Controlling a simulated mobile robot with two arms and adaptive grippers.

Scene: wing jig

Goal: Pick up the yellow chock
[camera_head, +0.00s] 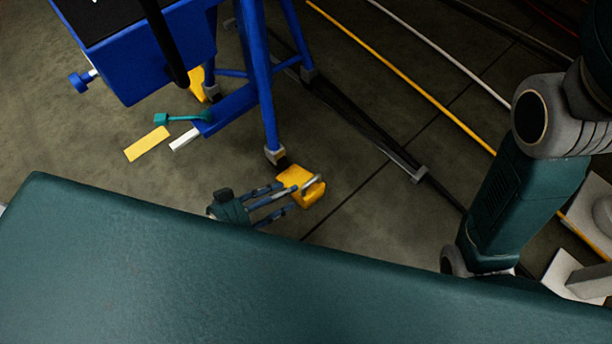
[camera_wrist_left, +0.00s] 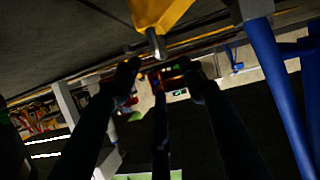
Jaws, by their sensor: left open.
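The yellow chock (camera_head: 301,192) is on the floor at the foot of a blue stand leg, with a short grey metal handle (camera_head: 312,182) on it. In the left wrist view the chock (camera_wrist_left: 158,12) fills the top middle, and its metal handle (camera_wrist_left: 157,44) points down toward the fingers. My left gripper (camera_head: 281,198) is open and empty, close beside the chock on its left. In the left wrist view its dark fingers (camera_wrist_left: 160,72) are spread, with the handle just beyond the tips and between them. Contact cannot be told. My right gripper is out of view.
A blue stand leg (camera_head: 265,100) rises right behind the chock. Another yellow chock (camera_head: 197,84) sits farther back. A yellow strip (camera_head: 147,144), a white block (camera_head: 184,139) and a teal tool (camera_head: 180,118) are at the left.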

